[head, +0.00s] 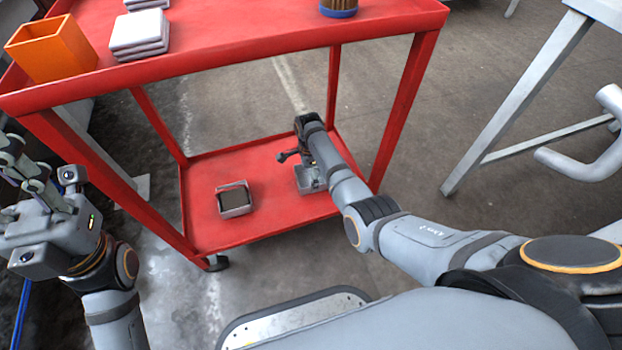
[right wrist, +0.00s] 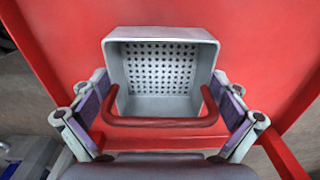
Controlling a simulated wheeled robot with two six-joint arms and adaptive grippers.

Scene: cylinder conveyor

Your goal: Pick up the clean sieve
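The clean sieve (right wrist: 160,70) is a square grey metal box with an empty, perforated bottom and a reddish-brown handle (right wrist: 160,122). In the head view it (head: 309,178) sits on the red cart's lower shelf, partly hidden by my right gripper (head: 298,156). In the right wrist view my right gripper (right wrist: 162,112) is open. Its two fingers stand on either side of the handle; I cannot tell if they touch it. A second sieve (head: 234,208), with a dark inside, sits to the left on the same shelf. My left gripper (head: 22,165) is open and empty at the far left.
The red cart (head: 245,47) has an orange container (head: 52,48), stacked white trays (head: 138,34) and a brown object with a blue base (head: 338,8) on top. Its legs flank the lower shelf (head: 262,222). A grey metal frame (head: 520,95) stands at right.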

